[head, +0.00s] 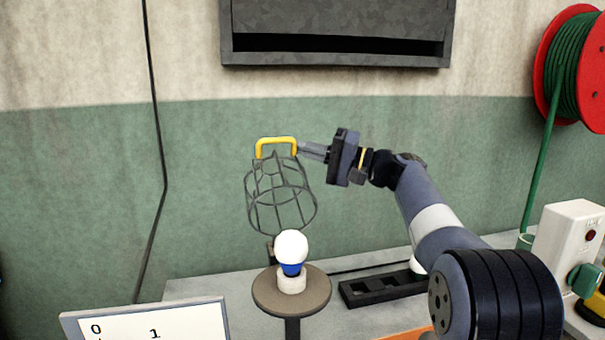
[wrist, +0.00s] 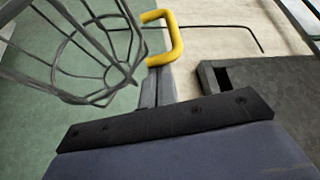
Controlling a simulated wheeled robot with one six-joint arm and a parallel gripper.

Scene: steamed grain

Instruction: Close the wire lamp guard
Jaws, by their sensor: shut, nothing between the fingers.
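The wire lamp guard (head: 281,199) is a grey cage with a yellow handle (head: 276,141) on top. It stands swung open, tilted up behind a white and blue bulb (head: 291,250) on a round brown stand (head: 262,296). My gripper (head: 302,149) is shut and empty, with its fingertips at the right side of the yellow handle. In the wrist view the shut fingers (wrist: 157,82) reach up to the yellow handle (wrist: 172,40), beside the cage (wrist: 82,45). I cannot tell whether they touch it.
A white board with numbers (head: 150,322) stands at the front left. A black tray (head: 380,290) lies right of the stand. A white socket box (head: 565,240) and a red cable reel (head: 578,65) are at the right. A dark wall box (head: 335,30) hangs above.

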